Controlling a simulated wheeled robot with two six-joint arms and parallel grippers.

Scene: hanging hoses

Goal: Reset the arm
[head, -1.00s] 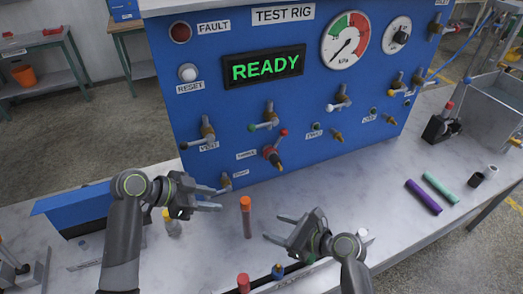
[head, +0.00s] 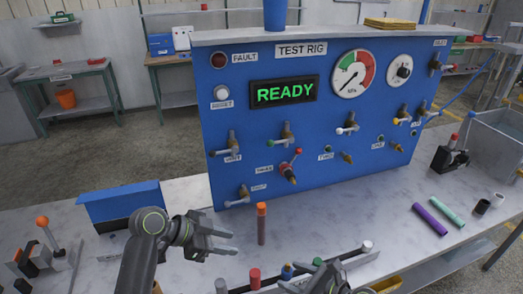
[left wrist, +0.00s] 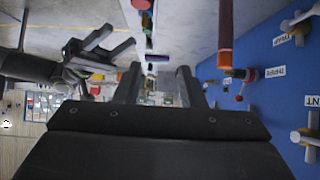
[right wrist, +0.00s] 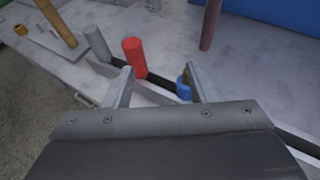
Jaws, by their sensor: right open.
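My left gripper (head: 230,243) is open and empty above the bench, left of an upright brown hose piece with an orange top (head: 261,224). The left wrist view shows its two fingers (left wrist: 158,84) apart with nothing between them. My right gripper (head: 310,281) is at the bottom edge of the head view, partly cut off. In the right wrist view its fingers (right wrist: 160,84) are apart. They are over a dark rail holding a red cylinder (right wrist: 134,58), a grey cylinder (right wrist: 97,43) and a blue piece (right wrist: 184,89); I cannot tell any contact.
The blue test rig panel (head: 226,170) stands behind, its display (head: 285,94) reading READY. Purple (head: 429,219) and teal (head: 446,212) tubes lie at right. A blue bin (head: 122,204) and an orange-knobbed lever (head: 42,222) are at left.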

